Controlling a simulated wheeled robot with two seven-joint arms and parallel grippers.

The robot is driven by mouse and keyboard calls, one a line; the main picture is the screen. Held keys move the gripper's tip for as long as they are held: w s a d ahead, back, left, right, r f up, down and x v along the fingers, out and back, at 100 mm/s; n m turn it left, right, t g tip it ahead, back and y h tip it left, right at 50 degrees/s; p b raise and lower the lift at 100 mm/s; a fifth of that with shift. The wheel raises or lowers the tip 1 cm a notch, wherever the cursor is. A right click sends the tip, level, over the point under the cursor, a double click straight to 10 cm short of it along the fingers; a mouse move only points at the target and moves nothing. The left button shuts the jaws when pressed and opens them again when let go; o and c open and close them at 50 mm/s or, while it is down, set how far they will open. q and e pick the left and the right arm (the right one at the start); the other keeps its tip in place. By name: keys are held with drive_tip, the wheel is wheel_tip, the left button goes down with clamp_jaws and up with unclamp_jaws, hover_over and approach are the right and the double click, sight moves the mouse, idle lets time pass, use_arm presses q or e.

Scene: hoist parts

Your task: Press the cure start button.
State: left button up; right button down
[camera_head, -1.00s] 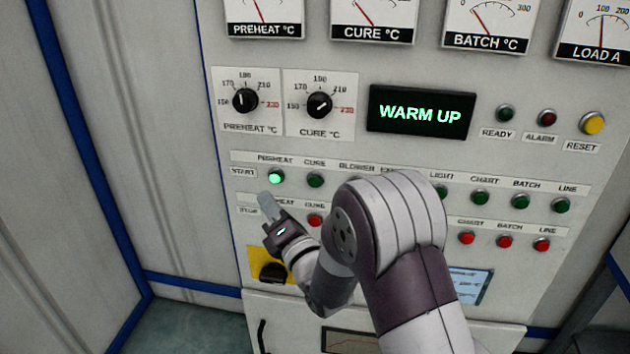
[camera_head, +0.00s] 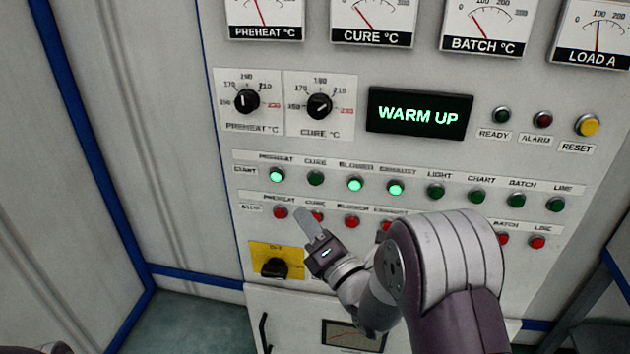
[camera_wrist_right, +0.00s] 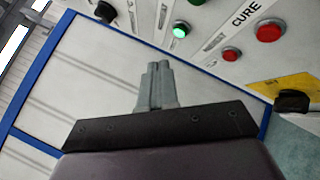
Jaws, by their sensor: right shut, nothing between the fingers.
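The cure start button (camera_head: 315,178) is a dark green, unlit round button in the START row, second from the left. My right gripper (camera_head: 308,220) is shut and empty, its fingertips below that button and over the STOP row, close to the red cure stop button (camera_head: 318,216), which it partly covers. In the right wrist view the shut fingers (camera_wrist_right: 158,68) point toward the panel, apart from the buttons. A green button cut off at the top edge there may be the cure start button. My left gripper is not in view.
The preheat (camera_head: 277,175), blower (camera_head: 355,184) and exhaust (camera_head: 396,188) start buttons glow green. The display (camera_head: 419,113) reads WARM UP. Two knobs (camera_head: 319,106) sit above the START row. A black switch on a yellow plate (camera_head: 291,256) is below.

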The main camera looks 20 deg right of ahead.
sight(315, 194)
drive_tip(key=shift+w+d+b, duration=0.2)
drive_tip(key=shift+w+d, duration=0.5)
drive_tip(key=shift+w, duration=0.4)
drive_tip(key=shift+w+d+b, duration=0.25)
drive_tip(key=shift+w+d, duration=0.5)
drive_tip(key=shift+w, duration=0.35)
drive_tip(key=shift+w+d+b, duration=0.2)
drive_tip(key=shift+w+d, duration=0.5)
drive_tip(key=shift+w, duration=0.4)
drive_tip(key=shift+w+d+b, duration=0.25)
drive_tip(key=shift+w+b, duration=0.1)
drive_tip(key=shift+b, duration=0.25)
